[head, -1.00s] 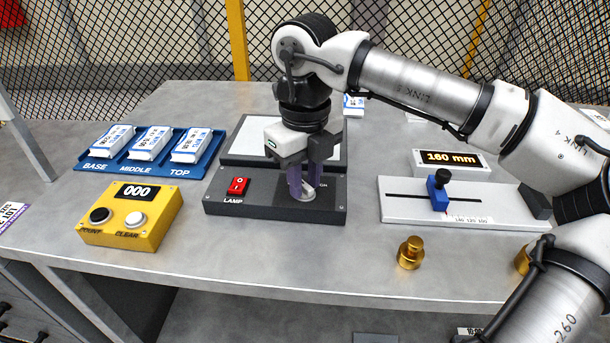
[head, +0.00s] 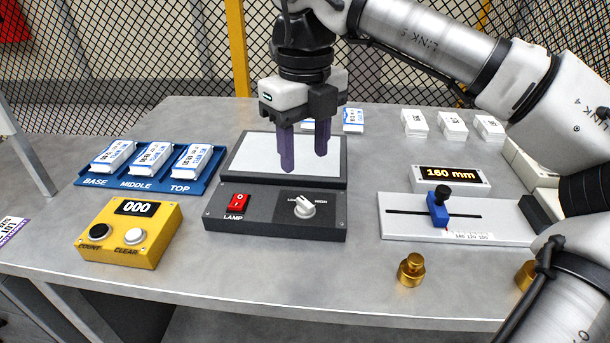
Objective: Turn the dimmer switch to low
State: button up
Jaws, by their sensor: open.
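The dimmer switch (head: 304,207) is a white knob on the right of the dark lamp box (head: 265,222), between the marks LOW on its left and HIGH on its right. Its narrow end seems to point up and left, toward LOW, but it is small in the picture. My gripper (head: 304,162) is open and empty. Its two purple fingers point down, spread apart, in front of the pale light panel in the head view. They are above the knob and clear of it.
A red lamp switch (head: 237,203) sits left of the knob. A yellow counter (head: 130,232) reads 000, and a blue tray (head: 150,178) holds white packets. On the right are a slide gauge (head: 455,225), a display (head: 450,178) reading 160 mm and a brass weight (head: 411,270).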

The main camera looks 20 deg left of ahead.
jog(key=shift+r, duration=2.4)
